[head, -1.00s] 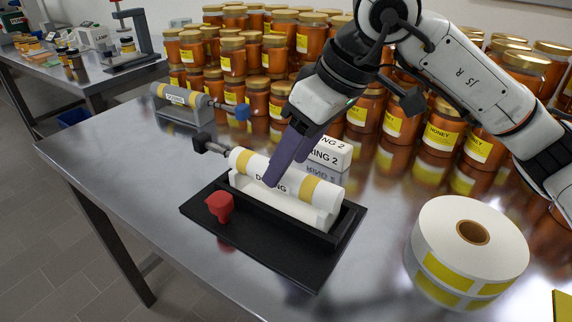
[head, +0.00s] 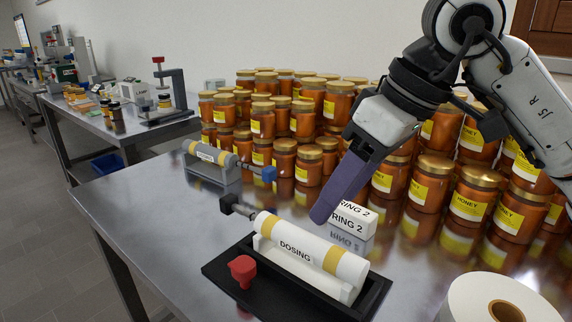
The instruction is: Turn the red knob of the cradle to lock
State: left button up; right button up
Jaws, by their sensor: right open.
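The red knob (head: 243,271) stands on the left front part of the black cradle base (head: 225,262). A white cylinder (head: 318,252) with yellow bands and the word DOSING lies in the cradle. A dark square-ended rod sticks out of its far left end. My right gripper (head: 322,214), with purple fingers, hangs behind and above the cylinder, apart from the knob. It is open with nothing seen in it; the fingers overlap in this view. My left gripper is out of view.
A white RING 2 box (head: 352,218) stands behind the cradle, near my right gripper. Stacked honey jars (head: 475,180) fill the back. A grey cylinder (head: 208,153) with a blue end rests on a stand at left. A label roll (head: 470,300) is at front right.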

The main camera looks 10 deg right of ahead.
aim_at(243, 268)
jog(key=k, duration=1.5)
